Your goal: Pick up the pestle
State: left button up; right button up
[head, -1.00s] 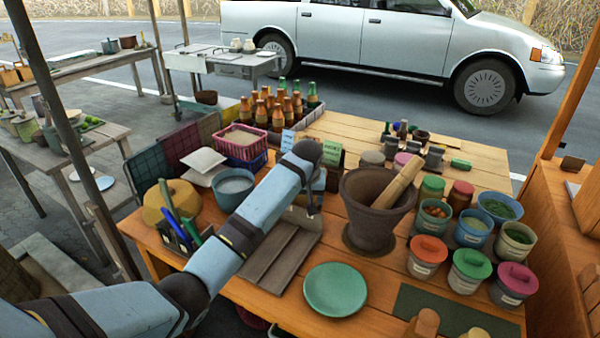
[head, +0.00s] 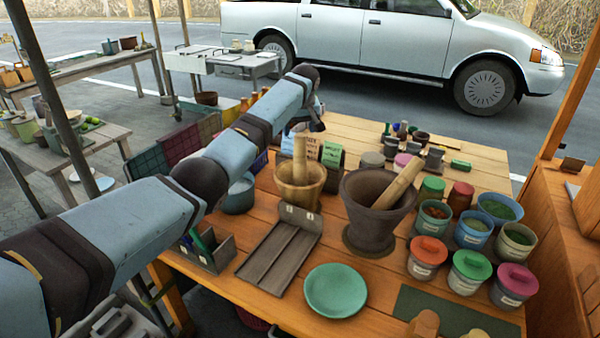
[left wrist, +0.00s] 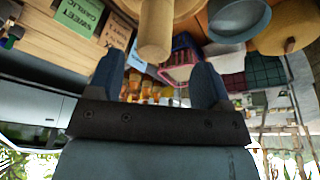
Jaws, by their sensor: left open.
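A light wooden pestle (head: 300,158) stands nearly upright in a small wooden mortar (head: 312,192). A thicker wooden pestle (head: 400,183) leans in a large dark clay mortar (head: 372,225) to the right. My left gripper (head: 303,124) is at the far side of the small mortar, around the height of its pestle's top, partly hidden by my own wrist. In the left wrist view the two fingers of my left gripper (left wrist: 158,68) are spread. The small mortar's pestle (left wrist: 156,28) shows between them in the picture; contact cannot be told. My right gripper is not in view.
A grey tray (head: 280,250) and a green plate (head: 336,290) lie in front. Several lidded tubs (head: 468,270) and bowls crowd the right side. Small signs (head: 332,154) stand just behind the small mortar. My left arm crosses over the left side.

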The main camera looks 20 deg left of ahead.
aim_at(300, 135)
pick_arm(q)
jog(key=shift+w+d+b+x, duration=0.1)
jog(key=shift+b+x, duration=0.05)
jog(key=shift+x, duration=1.55)
jog(key=shift+w+d+b+x, duration=0.15)
jog(key=shift+x, duration=1.5)
jog(key=c, duration=0.3)
jog(key=shift+r, duration=0.1)
grip_shut()
